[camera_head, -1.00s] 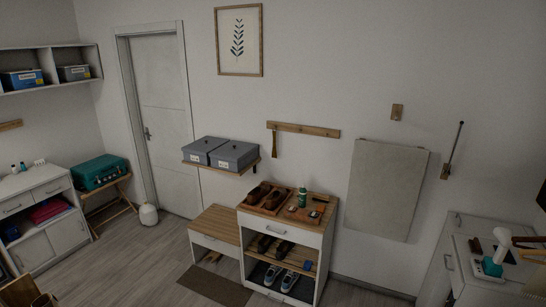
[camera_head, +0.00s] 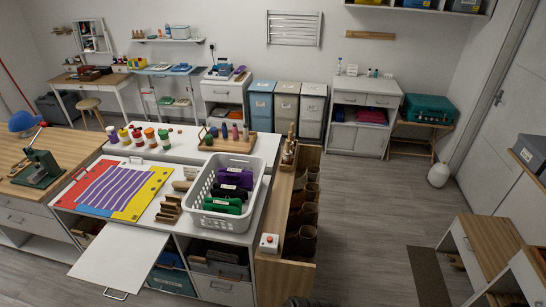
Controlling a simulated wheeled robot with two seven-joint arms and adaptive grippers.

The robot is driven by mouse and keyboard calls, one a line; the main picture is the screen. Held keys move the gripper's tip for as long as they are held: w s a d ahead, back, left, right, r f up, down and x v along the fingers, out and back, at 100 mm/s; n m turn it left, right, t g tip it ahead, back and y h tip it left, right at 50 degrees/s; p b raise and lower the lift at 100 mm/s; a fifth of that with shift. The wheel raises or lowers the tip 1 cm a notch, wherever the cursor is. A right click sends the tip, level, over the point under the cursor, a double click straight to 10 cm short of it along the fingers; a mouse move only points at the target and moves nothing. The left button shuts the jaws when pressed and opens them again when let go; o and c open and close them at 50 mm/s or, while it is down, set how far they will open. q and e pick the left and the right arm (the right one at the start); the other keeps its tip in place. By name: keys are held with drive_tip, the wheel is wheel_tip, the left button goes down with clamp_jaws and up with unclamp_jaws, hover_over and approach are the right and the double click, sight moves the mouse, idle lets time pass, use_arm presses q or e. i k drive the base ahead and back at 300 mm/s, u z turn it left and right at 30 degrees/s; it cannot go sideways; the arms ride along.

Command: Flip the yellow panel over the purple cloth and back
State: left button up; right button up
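A flat, coloured folding board lies on the white cabinet at the left of the head view. The yellow panel (camera_head: 150,192) is at the board's right side and appears to lie flat, beside the cloth. The purple cloth (camera_head: 106,190), with pale stripes, is spread over the middle of the board. Red and blue parts of the board show around it. Neither of my grippers is in view, so I cannot see whether they are open or shut.
A white basket (camera_head: 209,216) of purple, black and green rolls stands right of the board. A white leaf (camera_head: 114,262) juts out from the cabinet's front. A green press (camera_head: 38,170) stands on the wooden counter at left.

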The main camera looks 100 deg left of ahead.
sight(135, 207)
drive_tip(key=u, duration=4.7)
drive_tip(key=i, duration=0.7)
drive_tip(key=z, duration=0.05)
